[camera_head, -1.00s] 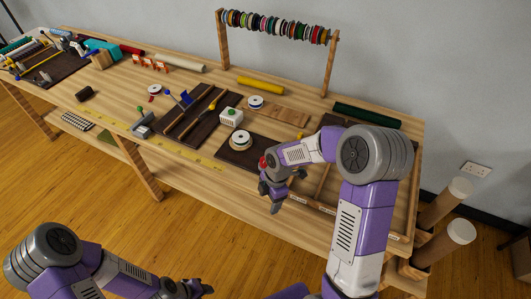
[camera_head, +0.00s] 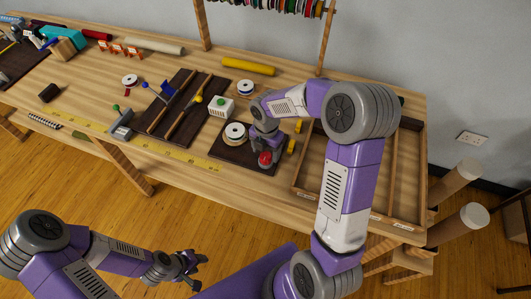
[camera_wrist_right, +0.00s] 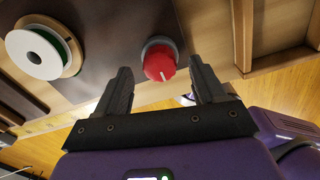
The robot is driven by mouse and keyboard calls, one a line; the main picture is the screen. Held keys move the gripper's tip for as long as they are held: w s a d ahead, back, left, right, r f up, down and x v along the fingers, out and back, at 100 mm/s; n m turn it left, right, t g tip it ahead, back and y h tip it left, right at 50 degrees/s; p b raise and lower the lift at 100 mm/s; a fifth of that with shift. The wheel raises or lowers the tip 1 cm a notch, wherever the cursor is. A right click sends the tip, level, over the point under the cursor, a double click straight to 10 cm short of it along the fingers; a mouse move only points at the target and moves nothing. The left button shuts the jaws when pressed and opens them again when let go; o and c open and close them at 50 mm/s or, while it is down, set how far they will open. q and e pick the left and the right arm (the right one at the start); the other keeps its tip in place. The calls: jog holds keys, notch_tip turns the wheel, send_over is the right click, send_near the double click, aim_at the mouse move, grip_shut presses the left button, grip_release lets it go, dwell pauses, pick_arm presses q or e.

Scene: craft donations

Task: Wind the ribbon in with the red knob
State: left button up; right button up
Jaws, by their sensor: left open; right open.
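The red knob (camera_head: 265,158) stands on a grey base near the front edge of a dark board (camera_head: 232,153). In the right wrist view the red knob (camera_wrist_right: 160,62) with a white mark lies beyond and between the fingertips. My right gripper (camera_wrist_right: 163,78) is open and empty, close to the knob, one finger to each side. A white spool with green ribbon (camera_head: 236,133) lies on the same board, and it shows at the left of the right wrist view (camera_wrist_right: 38,52). My left gripper (camera_head: 196,264) is open and empty, off the table's front.
A white box with a green button (camera_head: 220,107) stands behind the board. A wooden divided tray (camera_head: 385,165) is to the right. A yellow ruler (camera_head: 180,154) lies along the front edge. Another spool (camera_head: 245,86) lies behind.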

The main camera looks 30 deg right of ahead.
jog(key=shift+f, duration=0.75)
jog(key=c, duration=1.1)
jog(key=shift+o, duration=0.2)
jog(key=shift+m, duration=0.3)
